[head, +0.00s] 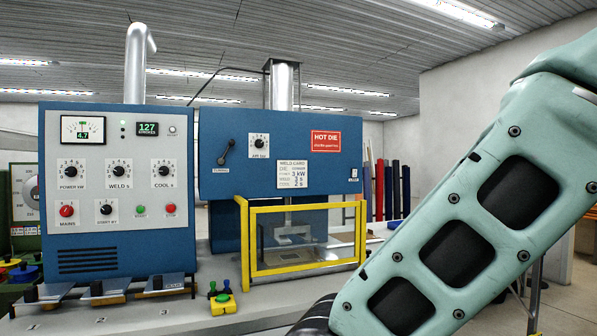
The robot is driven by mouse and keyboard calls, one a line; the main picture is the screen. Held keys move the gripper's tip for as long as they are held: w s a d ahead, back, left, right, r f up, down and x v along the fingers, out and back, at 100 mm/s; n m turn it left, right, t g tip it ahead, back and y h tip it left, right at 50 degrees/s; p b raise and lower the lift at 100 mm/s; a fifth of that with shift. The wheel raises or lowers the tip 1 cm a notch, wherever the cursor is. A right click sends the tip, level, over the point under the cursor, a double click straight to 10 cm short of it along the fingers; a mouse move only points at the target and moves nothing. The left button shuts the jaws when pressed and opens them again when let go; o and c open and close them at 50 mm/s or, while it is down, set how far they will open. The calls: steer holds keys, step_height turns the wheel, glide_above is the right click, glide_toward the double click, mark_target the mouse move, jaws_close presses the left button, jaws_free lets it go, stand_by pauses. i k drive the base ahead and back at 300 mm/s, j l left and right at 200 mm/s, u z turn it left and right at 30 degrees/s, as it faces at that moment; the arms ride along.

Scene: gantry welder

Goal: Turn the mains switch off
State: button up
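The mains switch (66,211) is a red rotary knob on a white plate marked MAINS, at the lower left of the grey control panel. The panel sits on the front of a blue welder cabinet (80,258). The display (148,129) above reads 127 and is lit green, and the meter (83,130) is lit and shows 4.7. My arm crosses the right side of the head view, well apart from the switch. My gripper is out of view.
A yellow guard frame (250,270) stands in front of the press at centre. Other knobs (105,208) and green and red buttons (171,208) sit right of the switch.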

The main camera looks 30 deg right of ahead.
mark_target(67, 211)
steer(key=i+j+u, duration=0.1)
steer(key=i+j, duration=0.15)
steer(key=i, duration=0.3)
steer(key=i+j, duration=0.25)
steer(key=i, duration=0.3)
steer(key=i+j+u, duration=0.15)
steer(key=i, duration=0.35)
steer(key=i+j+u, duration=0.1)
steer(key=i+j, duration=0.15)
steer(key=i, duration=0.35)
